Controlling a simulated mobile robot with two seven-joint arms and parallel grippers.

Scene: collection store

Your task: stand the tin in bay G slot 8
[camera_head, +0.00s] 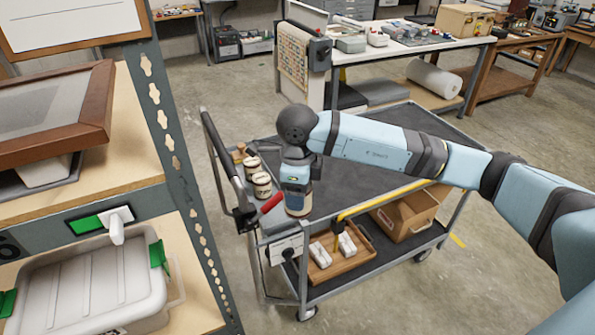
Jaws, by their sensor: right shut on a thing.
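My right gripper (297,188) points down over the near-left end of the dark cart top (350,160). I cannot tell whether this tin touches the cart. Two similar tins (261,186) stand on the cart just left of the gripper. A shelf rack (165,130) fills the left side. A dark sign (8,247) on it is cut off, with only part of a character showing. My left gripper is out of view.
A grey lidded tub (90,285) with green clips sits on the lower shelf, and a brown frame (95,115) lies above. A red-handled tool (271,203) lies near the cart handle. The cart's lower shelf holds a wooden tray (345,266) and cardboard box (405,215).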

